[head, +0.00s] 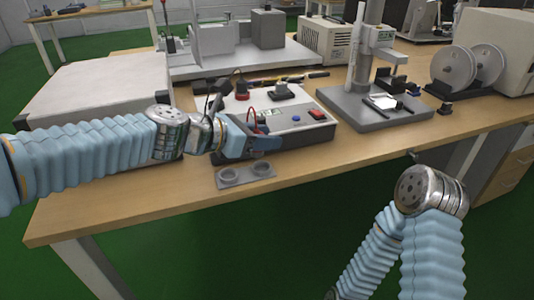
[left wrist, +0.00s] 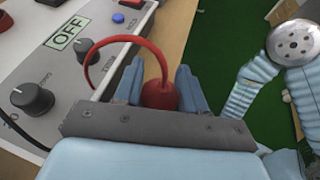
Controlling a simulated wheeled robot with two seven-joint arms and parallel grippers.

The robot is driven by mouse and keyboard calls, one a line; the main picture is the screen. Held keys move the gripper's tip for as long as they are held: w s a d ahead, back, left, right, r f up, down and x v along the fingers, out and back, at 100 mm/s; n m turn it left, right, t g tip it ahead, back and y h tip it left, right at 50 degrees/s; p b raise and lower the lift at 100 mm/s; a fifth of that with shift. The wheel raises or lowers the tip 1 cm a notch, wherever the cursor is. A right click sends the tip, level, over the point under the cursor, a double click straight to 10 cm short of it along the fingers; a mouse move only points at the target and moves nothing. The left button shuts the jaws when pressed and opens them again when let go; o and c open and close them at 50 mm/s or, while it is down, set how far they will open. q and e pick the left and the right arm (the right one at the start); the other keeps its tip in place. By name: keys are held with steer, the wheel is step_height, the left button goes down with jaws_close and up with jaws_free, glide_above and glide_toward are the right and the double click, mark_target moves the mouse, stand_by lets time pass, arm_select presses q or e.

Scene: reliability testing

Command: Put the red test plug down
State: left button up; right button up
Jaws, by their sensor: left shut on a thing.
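My left gripper (head: 262,146) is at the front of the grey tester box (head: 300,137), above the table's front edge. In the left wrist view my left gripper (left wrist: 160,88) is shut on the red test plug (left wrist: 160,95), with a blue finger on each side of it. A red lead (left wrist: 110,42) arcs from the plug to the tester's panel. In the head view the fingers mostly hide the held plug; the red lead (head: 251,119) shows above them. A grey holder with two round cups (head: 246,176) lies on the table just below my left gripper. My right gripper's fingers are out of view.
Another red plug (head: 242,91) and a black socket piece (head: 281,91) are on top of the tester. A grey press stand (head: 373,112) is to the right. A white box (head: 100,84) is at the left. Bare wooden table (head: 130,199) lies along the front edge.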

arm_select(q)
steer(key=w+f, duration=0.2)
steer(key=f, duration=0.1)
steer(key=shift+w+d, duration=0.15)
steer(key=shift+d, duration=0.25)
steer(key=shift+w+d+f+b, duration=0.1)
steer(key=shift+w+f+b, duration=0.1)
steer(key=shift+f+b, duration=0.6)
steer(key=shift+w+f+b, duration=0.15)
steer(key=shift+f+b, duration=0.15)
steer(key=shift+f, duration=0.85)
steer(key=shift+f, duration=0.2)
steer(key=o, duration=0.8)
steer(key=shift+r, duration=0.15)
steer(key=shift+r, duration=0.15)
steer(key=v, duration=1.2)
